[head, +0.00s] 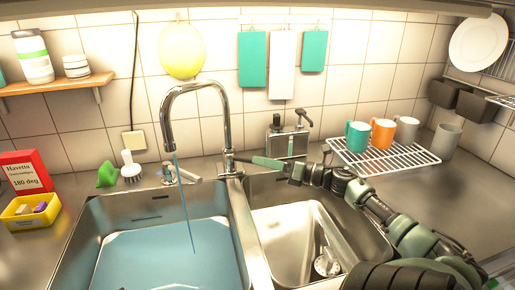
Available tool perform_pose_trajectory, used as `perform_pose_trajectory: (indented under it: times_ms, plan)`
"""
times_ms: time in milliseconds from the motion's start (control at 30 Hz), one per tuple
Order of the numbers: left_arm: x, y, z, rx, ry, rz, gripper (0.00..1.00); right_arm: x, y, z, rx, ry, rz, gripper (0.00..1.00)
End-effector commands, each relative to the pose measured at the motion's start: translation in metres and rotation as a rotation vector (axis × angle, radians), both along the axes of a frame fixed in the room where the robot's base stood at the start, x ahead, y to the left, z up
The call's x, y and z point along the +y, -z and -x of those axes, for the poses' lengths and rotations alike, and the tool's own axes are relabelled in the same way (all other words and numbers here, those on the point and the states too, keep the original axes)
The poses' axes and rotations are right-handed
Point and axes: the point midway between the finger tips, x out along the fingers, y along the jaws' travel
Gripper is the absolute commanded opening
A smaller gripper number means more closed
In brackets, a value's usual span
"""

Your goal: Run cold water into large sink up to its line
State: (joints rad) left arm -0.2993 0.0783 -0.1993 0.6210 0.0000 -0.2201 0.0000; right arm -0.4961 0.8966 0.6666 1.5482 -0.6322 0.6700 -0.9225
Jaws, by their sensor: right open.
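The large sink (95,222) is the left basin, with bluish water (165,260) spread across its lower part. The chrome tap (228,118) arches over it, and a thin blue stream (183,205) runs from its spout into this basin. A short dark slot or mark shows on the basin's back wall; I cannot tell whether it is the fill line. My left gripper is not in view.
A smaller right basin (285,220) holds a white tub and a round strainer piece. A drying rack (385,160) with several mugs stands at the back right. A soap dispenser (287,140) stands behind my gripper. A brush (131,167) and a yellow tray (30,212) are at the left.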

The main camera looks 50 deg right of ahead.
Motion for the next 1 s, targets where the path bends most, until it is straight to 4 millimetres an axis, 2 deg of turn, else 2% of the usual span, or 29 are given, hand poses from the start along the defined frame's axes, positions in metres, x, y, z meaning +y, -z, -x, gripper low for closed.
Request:
perform_pose_trajectory:
  times_ms: [100, 333, 1000]
  plan:
    - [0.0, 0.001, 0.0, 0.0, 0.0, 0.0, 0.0, -0.005, 0.002, 0.022, 0.003, 0.001, -0.002, 0.41]
    - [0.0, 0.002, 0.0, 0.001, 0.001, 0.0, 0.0, -0.012, 0.001, 0.046, 0.001, 0.001, -0.002, 0.41]
    - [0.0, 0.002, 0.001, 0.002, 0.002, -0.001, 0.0, -0.013, 0.0, 0.048, 0.0, 0.0, 0.0, 0.41]
